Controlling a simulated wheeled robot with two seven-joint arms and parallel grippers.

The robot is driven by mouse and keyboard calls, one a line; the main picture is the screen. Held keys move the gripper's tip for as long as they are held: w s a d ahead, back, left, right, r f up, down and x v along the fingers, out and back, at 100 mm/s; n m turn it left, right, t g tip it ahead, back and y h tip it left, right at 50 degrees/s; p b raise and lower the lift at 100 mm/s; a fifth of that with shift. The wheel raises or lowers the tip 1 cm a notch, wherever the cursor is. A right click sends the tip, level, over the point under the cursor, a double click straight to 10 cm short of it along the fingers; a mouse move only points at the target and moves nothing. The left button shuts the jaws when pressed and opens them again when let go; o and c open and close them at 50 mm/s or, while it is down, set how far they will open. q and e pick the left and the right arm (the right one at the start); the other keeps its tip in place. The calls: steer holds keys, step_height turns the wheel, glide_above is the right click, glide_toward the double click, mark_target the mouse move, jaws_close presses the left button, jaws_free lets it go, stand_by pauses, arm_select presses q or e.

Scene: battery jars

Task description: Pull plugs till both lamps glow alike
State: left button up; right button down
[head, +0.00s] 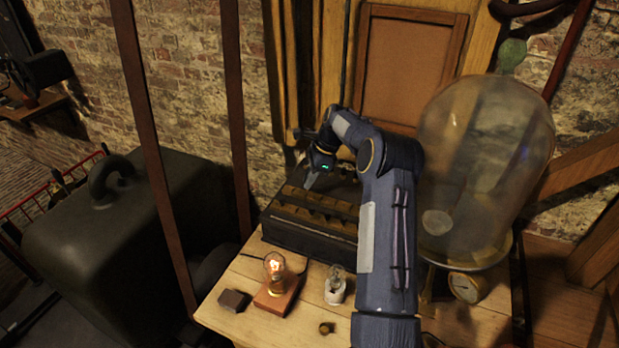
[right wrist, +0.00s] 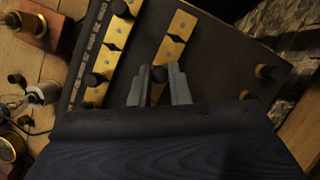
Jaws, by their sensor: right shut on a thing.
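A black plug box with brass bars (head: 300,243) stands on the wooden table; it fills the middle of the right wrist view (right wrist: 215,50). My right gripper (right wrist: 158,88) is shut on a black-knobbed plug (right wrist: 158,73) at a brass bar. I cannot tell if the plug is still seated. Other black plugs sit along the near brass row (right wrist: 97,80), and one knob is on the dark panel (right wrist: 266,72). The lamp on a wooden base (head: 274,268) glows orange. The lamp on a white base (head: 336,288) looks unlit. My left gripper is out of view.
A loose plug (head: 326,328) and a dark block (head: 234,300) lie on the table (head: 225,325). A large glass jar (head: 480,160) stands to the right above a round gauge (head: 466,287). Brown straps (head: 150,140) hang at left.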

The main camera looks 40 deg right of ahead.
steer(key=shift+f, duration=1.3)
stand_by(0.9)
steer(key=c, duration=1.3)
jaws_free()
steer(key=shift+r, duration=0.1)
steer(key=b+v, duration=0.1)
steer(key=v, duration=0.6)
steer(key=shift+d+r, duration=0.1)
steer(key=shift+r, duration=0.25)
